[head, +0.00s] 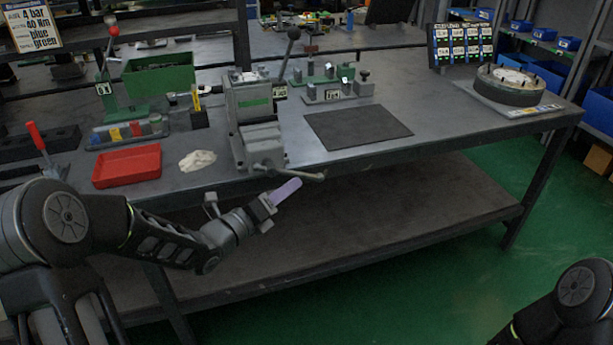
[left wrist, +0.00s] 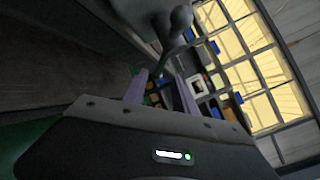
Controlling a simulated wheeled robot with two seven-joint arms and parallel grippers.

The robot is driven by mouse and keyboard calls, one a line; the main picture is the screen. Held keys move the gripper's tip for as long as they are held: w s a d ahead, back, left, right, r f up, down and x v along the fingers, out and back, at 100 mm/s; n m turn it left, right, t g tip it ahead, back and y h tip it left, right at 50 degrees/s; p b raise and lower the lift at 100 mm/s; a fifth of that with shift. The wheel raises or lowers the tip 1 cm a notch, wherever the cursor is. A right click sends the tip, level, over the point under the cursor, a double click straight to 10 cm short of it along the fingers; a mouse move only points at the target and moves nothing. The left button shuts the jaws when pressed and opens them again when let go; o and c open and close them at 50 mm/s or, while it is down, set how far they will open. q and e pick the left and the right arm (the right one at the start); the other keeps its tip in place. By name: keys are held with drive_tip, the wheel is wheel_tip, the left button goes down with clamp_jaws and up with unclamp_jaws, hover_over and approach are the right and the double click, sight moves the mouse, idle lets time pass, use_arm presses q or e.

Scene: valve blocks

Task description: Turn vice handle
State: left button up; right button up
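The grey vice (head: 262,140) stands at the front edge of the workbench. Its handle (head: 290,174) is a thin bar sticking out below the front jaw towards the right, ending in a rounded knob. My left gripper (head: 297,183) has pale lilac fingers and is just below and in front of the handle. In the left wrist view the fingers (left wrist: 162,86) are apart with nothing gripped between them. A dark bar with a rounded end, seemingly the handle (left wrist: 174,40), shows just beyond the fingertips; I cannot tell if they touch. My right gripper is out of view.
A red tray (head: 127,167) and a crumpled cloth (head: 197,160) lie left of the vice. A black mat (head: 357,127) lies right of it, with small fixtures behind. The bench's lower shelf (head: 400,205) is bare. Open green floor is at the right.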

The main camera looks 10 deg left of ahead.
sight(307, 175)
use_arm(q)
drive_tip(key=x, duration=0.7)
drive_tip(key=shift+w+d, duration=0.15)
drive_tip(key=shift+c, duration=0.4)
clamp_jaws()
idle(0.9)
